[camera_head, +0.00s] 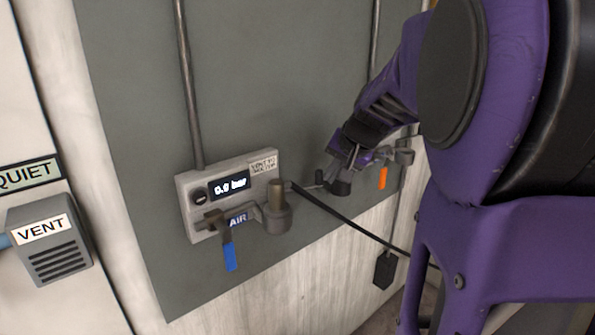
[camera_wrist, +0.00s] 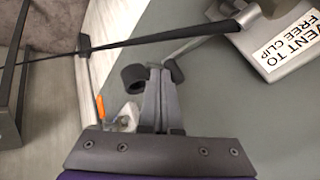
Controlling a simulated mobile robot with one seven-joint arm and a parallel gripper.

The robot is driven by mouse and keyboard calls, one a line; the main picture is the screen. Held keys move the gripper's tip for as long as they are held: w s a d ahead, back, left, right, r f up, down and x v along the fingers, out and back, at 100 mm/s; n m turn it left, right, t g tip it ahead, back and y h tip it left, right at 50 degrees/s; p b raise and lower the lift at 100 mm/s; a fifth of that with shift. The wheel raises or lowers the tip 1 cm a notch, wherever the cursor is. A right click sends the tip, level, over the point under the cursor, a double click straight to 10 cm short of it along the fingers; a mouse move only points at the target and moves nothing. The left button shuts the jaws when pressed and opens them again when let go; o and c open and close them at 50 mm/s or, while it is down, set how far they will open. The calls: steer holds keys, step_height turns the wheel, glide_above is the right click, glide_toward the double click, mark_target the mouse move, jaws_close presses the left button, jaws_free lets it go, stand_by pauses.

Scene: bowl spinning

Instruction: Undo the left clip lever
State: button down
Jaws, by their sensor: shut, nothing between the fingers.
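My gripper (camera_head: 346,163) is at the right of the grey panel, fingers shut and empty. In the wrist view its closed fingers (camera_wrist: 158,90) reach up beside a dark round fitting (camera_wrist: 134,77). The dark fitting also shows in the head view (camera_head: 340,187), just below my fingers. A thin grey rod, probably the left clip lever (camera_wrist: 195,48), runs from near my fingertips toward the upper right. Its grey end also shows in the head view (camera_head: 311,186). I cannot tell whether my fingers touch the rod or the dark fitting.
A gauge box (camera_head: 192,189) reading 0.0 bar has a blue-handled AIR valve (camera_head: 230,257). A black strap (camera_head: 345,218) runs from it to a hanging dark tag (camera_head: 384,270). An orange handle (camera_head: 382,177) hangs right of my gripper. A VENT box (camera_head: 55,250) is far left.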

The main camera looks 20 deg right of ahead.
stand_by(0.3)
steer(key=w, duration=0.1)
steer(key=w+n, duration=0.1)
steer(key=w, duration=0.1)
steer(key=shift+w+d+y+b, duration=0.2)
steer(key=shift+d+y+b, duration=0.1)
steer(key=shift+y, duration=0.1)
steer(key=shift+s, duration=0.1)
steer(key=shift+s+a+b, duration=0.25)
steer(key=shift+s+b, duration=0.2)
steer(key=shift+s, duration=0.25)
steer(key=shift+d, duration=0.1)
